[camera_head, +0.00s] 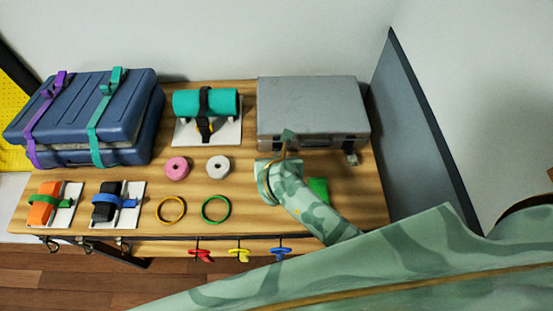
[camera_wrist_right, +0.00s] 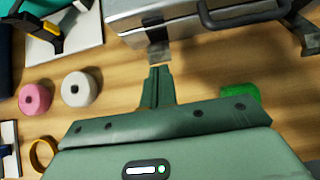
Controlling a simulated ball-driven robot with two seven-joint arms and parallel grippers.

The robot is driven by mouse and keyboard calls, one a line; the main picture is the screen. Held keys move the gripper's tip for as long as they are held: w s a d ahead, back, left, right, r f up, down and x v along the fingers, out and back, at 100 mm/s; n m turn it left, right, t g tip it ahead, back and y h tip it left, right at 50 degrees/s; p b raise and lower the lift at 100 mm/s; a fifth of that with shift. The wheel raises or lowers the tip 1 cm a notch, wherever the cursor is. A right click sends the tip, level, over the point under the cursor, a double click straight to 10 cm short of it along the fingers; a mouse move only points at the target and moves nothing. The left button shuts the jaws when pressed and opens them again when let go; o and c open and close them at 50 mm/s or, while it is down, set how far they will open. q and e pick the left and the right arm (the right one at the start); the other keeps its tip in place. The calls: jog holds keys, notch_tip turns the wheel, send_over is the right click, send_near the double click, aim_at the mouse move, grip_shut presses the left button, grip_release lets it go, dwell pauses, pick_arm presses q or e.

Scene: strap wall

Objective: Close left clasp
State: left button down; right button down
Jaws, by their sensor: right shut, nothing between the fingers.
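The grey case (camera_head: 310,105) stands closed at the back right of the wooden table. Its left clasp (camera_wrist_right: 158,45) shows in the right wrist view as a small metal plate at the lower front edge of the case, sticking out from it. My right gripper (camera_wrist_right: 157,75) is shut and empty, its fingertips just in front of this clasp; I cannot tell if they touch. In the head view my right gripper (camera_head: 288,135) hides the left clasp. The right clasp (camera_head: 351,157) hangs outward from the case front. My left gripper is not in view.
A dark handle (camera_wrist_right: 240,14) juts from the case front between the clasps. A green block (camera_head: 318,190) lies beside my right forearm. Pink (camera_head: 177,168) and white (camera_head: 218,167) rolls lie to the left. A strapped blue case (camera_head: 90,115) stands at the far left.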

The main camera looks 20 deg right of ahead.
aim_at(278, 152)
jog(key=shift+w+d+r, duration=0.15)
jog(key=shift+w+r, duration=0.35)
jog(key=shift+r, duration=0.2)
jog(key=shift+r+p, duration=0.8)
jog(key=p+v, duration=1.2)
jog(key=v, duration=0.4)
